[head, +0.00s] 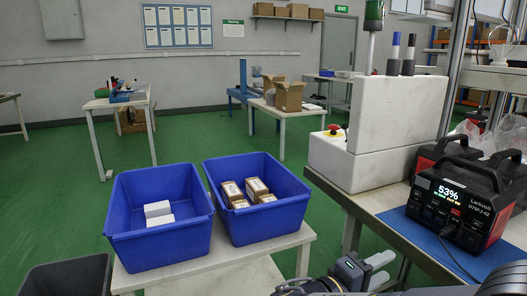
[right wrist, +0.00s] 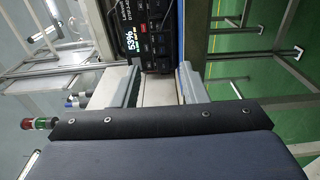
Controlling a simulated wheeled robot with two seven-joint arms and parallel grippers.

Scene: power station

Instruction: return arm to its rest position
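My right gripper (head: 388,270) is low in the head view, in front of the workbench, with its two pale fingers apart. The right wrist view shows the same gripper (right wrist: 153,88) with a gap between its fingers and nothing held. A black power station (head: 462,200) with a lit 53% display stands on a blue mat on the bench, to the right of the gripper. It also shows in the right wrist view (right wrist: 150,35), beyond the fingers and apart from them. My left gripper is not in view.
A blue bin with white boxes (head: 120,215) and a blue bin with brown boxes (head: 290,185) stand on a low table (head: 300,238). A white machine block (head: 350,160) sits on the workbench (head: 395,225). A dark bin (head: 65,278) is at the lower left.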

